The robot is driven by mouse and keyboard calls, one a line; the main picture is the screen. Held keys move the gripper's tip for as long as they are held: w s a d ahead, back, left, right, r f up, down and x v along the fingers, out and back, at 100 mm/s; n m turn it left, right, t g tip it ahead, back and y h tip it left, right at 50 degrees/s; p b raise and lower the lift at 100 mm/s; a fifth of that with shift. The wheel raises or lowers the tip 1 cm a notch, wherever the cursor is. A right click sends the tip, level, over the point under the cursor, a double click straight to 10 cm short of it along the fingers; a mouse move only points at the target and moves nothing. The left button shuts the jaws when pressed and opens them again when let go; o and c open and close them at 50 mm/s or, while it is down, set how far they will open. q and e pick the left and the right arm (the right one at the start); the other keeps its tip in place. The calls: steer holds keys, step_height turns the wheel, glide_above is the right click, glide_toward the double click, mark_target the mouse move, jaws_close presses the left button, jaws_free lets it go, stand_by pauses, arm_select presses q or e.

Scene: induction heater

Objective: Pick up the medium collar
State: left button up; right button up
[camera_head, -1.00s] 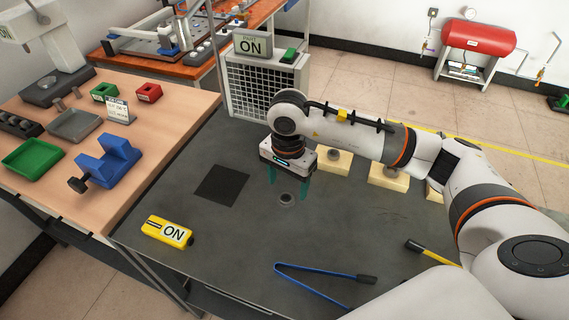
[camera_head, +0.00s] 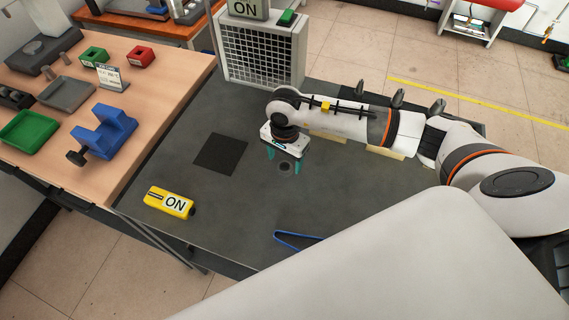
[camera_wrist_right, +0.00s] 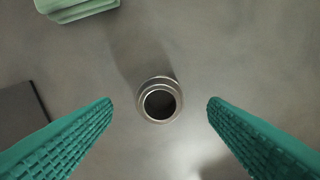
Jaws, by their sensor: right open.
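A small grey metal collar (camera_head: 285,167) with a round hole sits on the dark table top. It also shows in the right wrist view (camera_wrist_right: 159,100), upright, seen from above, between and beyond my fingertips. I cannot tell its size class from these frames. My right gripper (camera_head: 284,163) points down over the collar. In the right wrist view my right gripper (camera_wrist_right: 160,105) has two teal ridged fingers, wide apart, one on each side of the collar and not touching it. My left gripper is not in view.
Blue tongs (camera_head: 298,236) lie in front, partly hidden by my body. Pale blocks (camera_head: 386,152) stand behind my right arm. A fan unit (camera_head: 262,57) stands at the back.

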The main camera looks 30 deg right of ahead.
steer(key=shift+f, duration=1.3)
steer(key=c, duration=1.1)
steer(key=shift+r, duration=0.15)
steer(key=shift+c, duration=0.2)
